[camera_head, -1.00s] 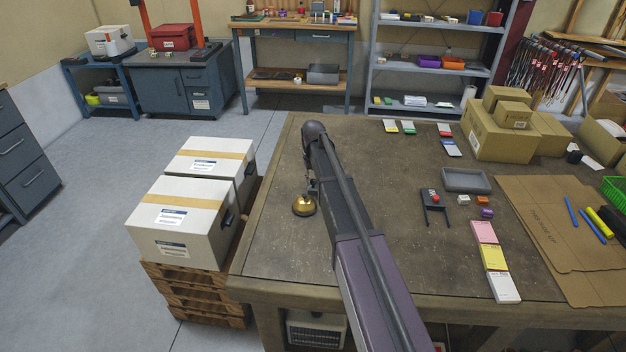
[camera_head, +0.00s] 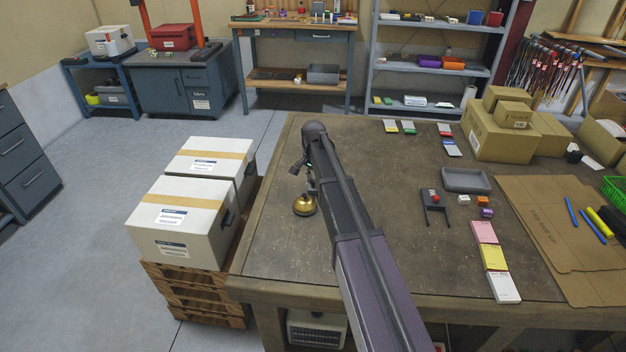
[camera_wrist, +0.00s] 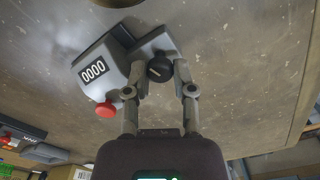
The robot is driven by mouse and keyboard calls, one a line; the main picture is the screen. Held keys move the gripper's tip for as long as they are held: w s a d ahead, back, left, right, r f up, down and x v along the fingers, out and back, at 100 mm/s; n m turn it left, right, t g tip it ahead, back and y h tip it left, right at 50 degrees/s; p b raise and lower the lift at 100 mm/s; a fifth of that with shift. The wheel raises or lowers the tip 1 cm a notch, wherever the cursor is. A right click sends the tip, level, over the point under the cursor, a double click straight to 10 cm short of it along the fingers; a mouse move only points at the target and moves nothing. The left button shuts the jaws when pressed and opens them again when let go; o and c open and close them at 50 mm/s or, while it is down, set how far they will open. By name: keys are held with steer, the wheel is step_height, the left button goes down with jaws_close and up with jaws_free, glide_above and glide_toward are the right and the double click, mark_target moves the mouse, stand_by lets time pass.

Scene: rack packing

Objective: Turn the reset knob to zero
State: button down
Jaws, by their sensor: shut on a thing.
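The counter (camera_wrist: 118,62) is a grey box in the wrist view. Its white-on-black display (camera_wrist: 94,69) reads 0000, and a red button (camera_wrist: 106,110) sticks out below. The reset knob (camera_wrist: 159,68) is black and round, on the counter's right side. My gripper (camera_wrist: 160,72) is shut on the knob, with one finger on each side of it. In the head view my arm covers the counter, and the fingers cannot be made out clearly.
A brass bell (camera_head: 304,205) stands on the workbench (camera_head: 270,245) close to my arm. A grey tray (camera_head: 466,181), a small dark stand (camera_head: 434,204) and coloured boxes (camera_head: 484,232) lie to the right. White cartons (camera_head: 180,222) stand on pallets left of the bench.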

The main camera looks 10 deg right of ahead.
steer(key=shift+m, duration=1.4)
steer(key=c, duration=0.7)
jaws_free()
steer(key=shift+n, duration=0.3)
